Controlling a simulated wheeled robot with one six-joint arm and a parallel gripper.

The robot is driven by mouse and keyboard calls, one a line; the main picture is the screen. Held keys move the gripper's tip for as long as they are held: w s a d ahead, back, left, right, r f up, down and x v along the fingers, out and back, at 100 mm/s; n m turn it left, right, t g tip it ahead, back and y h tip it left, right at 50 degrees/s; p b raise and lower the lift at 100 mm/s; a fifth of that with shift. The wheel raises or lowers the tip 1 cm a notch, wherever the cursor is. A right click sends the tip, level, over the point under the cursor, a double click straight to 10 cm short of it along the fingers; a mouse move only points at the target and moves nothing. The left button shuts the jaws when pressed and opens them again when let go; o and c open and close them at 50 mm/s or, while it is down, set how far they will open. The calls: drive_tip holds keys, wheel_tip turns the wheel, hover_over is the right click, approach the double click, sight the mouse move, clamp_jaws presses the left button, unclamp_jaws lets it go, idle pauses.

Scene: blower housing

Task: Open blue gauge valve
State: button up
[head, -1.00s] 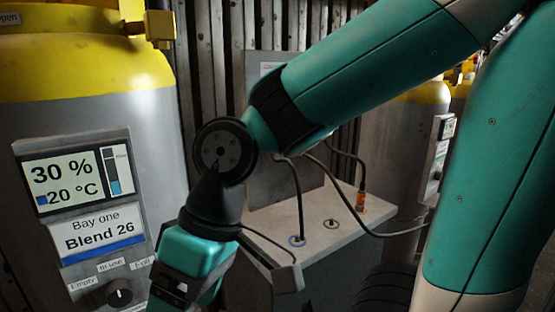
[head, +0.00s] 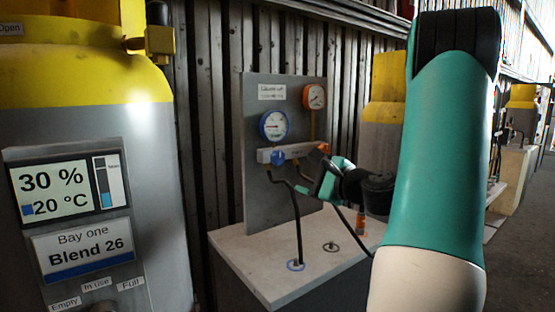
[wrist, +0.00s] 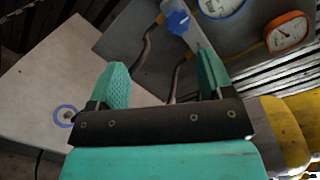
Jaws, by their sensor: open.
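The blue gauge valve is a small blue knob (head: 278,157) on a grey manifold bar below the blue-rimmed gauge (head: 274,125). In the wrist view the blue knob (wrist: 178,20) shows at the top, beyond my fingers and nearer the right one. My gripper (head: 314,176) is to the right of the knob and slightly below it in the head view. In the wrist view my gripper (wrist: 160,66) is open, with nothing between its two teal fingers. The knob is apart from the fingers.
An orange-rimmed gauge (head: 314,96) and orange valve (head: 324,149) are on the right of the panel (head: 257,210). Dark hoses run down to the pale bench (head: 245,255), which has blue and dark ring ports. A yellow-topped cylinder (head: 165,180) stands at left.

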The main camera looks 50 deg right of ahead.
sight(280, 159)
drive_tip(key=shift+m+h, duration=0.8)
drive_tip(key=p+x, duration=0.2)
drive_tip(key=x, duration=0.3)
drive_tip(key=d+p+x, duration=0.1)
drive_tip(key=p+x, duration=0.1)
drive_tip(key=x, duration=0.4)
drive_tip(key=d+p+x, duration=0.1)
drive_tip(key=p+x, duration=0.2)
drive_tip(key=x, duration=0.2)
drive_tip(key=shift+d+r, duration=0.2)
drive_tip(key=shift+r, duration=0.05)
drive_tip(key=c, duration=0.9)
